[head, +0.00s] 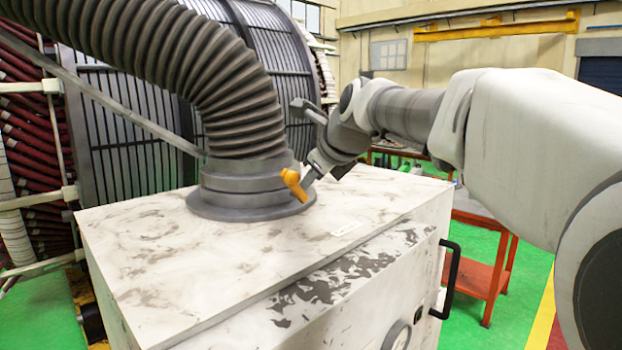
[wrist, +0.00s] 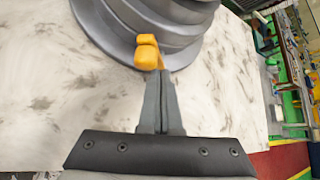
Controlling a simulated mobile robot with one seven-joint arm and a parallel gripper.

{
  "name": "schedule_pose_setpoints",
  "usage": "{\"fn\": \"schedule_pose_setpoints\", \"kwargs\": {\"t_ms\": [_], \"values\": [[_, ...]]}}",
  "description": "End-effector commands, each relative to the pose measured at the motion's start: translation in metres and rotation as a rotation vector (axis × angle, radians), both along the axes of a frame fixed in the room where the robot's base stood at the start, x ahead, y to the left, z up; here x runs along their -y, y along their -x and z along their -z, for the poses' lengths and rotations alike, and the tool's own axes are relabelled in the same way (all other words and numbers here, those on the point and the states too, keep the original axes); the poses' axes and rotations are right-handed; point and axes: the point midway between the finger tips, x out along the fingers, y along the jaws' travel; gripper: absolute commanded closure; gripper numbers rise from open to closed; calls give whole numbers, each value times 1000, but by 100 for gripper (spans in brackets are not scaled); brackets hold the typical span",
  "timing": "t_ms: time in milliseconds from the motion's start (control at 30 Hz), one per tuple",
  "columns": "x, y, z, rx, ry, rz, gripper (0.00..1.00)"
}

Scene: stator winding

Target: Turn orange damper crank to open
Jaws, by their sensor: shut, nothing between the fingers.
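The orange damper crank (head: 294,184) sticks out from the side of the grey round collar (head: 250,187) at the foot of the ribbed hose. It also shows in the wrist view (wrist: 147,52), just beyond my fingertips. My gripper (head: 307,180) is shut with nothing between its fingers. In the wrist view its fingers (wrist: 160,75) point at the crank and their tips are at or very close to its near end. I cannot tell whether they touch. The collar's far side is hidden.
The collar stands on a white, worn cabinet (head: 130,265) with a black handle (head: 447,280) at its front. A thick ribbed hose (head: 215,75) rises from the collar to the upper left. A large stator (head: 120,110) stands behind. A red bench (head: 485,245) is at right. The cabinet top is otherwise clear.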

Motion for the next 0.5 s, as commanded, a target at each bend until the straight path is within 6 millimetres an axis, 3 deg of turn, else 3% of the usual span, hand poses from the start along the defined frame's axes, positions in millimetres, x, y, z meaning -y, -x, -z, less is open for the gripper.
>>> {"fn": "schedule_pose_setpoints", "kwargs": {"t_ms": [500], "values": [[0, 0, -7, 0, 0, 0, 100]]}}
